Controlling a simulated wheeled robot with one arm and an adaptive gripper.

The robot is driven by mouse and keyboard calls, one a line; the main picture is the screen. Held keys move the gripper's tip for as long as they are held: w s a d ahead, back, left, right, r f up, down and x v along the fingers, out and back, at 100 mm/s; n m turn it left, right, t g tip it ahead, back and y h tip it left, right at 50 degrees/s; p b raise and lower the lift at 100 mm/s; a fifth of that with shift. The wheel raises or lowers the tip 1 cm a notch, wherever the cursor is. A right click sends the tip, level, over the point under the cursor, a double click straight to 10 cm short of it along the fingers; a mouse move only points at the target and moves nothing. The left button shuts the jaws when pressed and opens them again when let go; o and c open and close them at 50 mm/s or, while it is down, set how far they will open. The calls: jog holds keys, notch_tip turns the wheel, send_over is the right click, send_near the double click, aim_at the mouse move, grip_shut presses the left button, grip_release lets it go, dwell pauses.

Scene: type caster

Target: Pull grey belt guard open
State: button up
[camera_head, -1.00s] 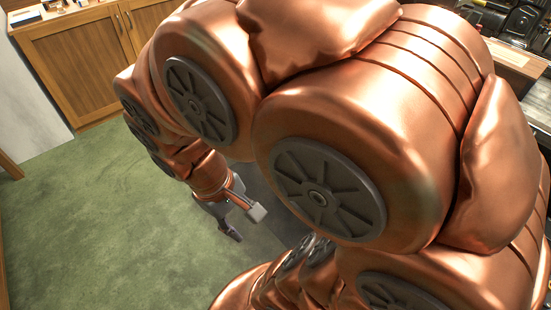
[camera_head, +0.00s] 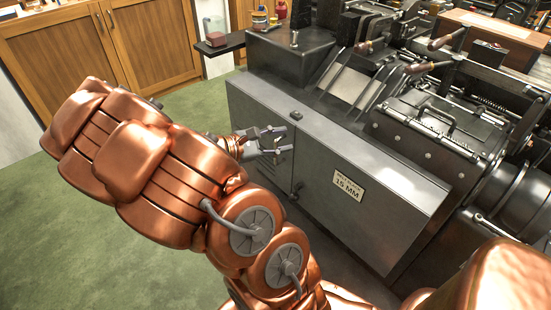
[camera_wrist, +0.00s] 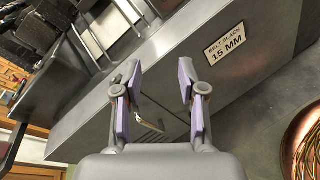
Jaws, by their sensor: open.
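The grey belt guard (camera_head: 385,200) is the long panelled front of the dark machine, with a label reading 15 MM. The guard looks shut. In the wrist view the guard (camera_wrist: 240,80) lies beyond my fingers, and its label reads BELT SLACK 15 MM. My gripper (camera_head: 284,140) is open and empty in front of the guard, near the seam. In the wrist view my gripper (camera_wrist: 158,82) has its purple-padded fingers apart, with a small pale piece (camera_wrist: 148,125) showing between them.
The machine's levers and rollers (camera_head: 440,125) rise behind the guard. A small dark shelf (camera_head: 220,43) juts out at its left end. A wooden cabinet (camera_head: 90,50) stands at the back left. Green floor (camera_head: 60,235) is clear at the left.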

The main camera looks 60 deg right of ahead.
jog(key=w+d+f+n+t+h+b, duration=0.1)
jog(key=w+d+f+n+t+b, duration=0.2)
jog(key=f, duration=0.4)
jog(key=w+d+f+n+t+h+b, duration=0.1)
jog(key=w+d+f+n+h+b, duration=0.1)
jog(key=w+f+n, duration=0.35)
jog(key=w+d+f+n+t+h+b, duration=0.1)
jog(key=w+d+f+n+t+b, duration=0.15)
jog(key=f, duration=0.55)
jog(key=shift+n, duration=0.3)
jog(key=shift+s+d+r+b, duration=0.1)
jog(key=shift+d+b, duration=0.3)
jog(key=shift+d, duration=1.45)
jog(key=shift+d+r+b, duration=0.1)
jog(key=shift+d+b, duration=0.25)
jog(key=shift+d, duration=1.45)
grip_shut()
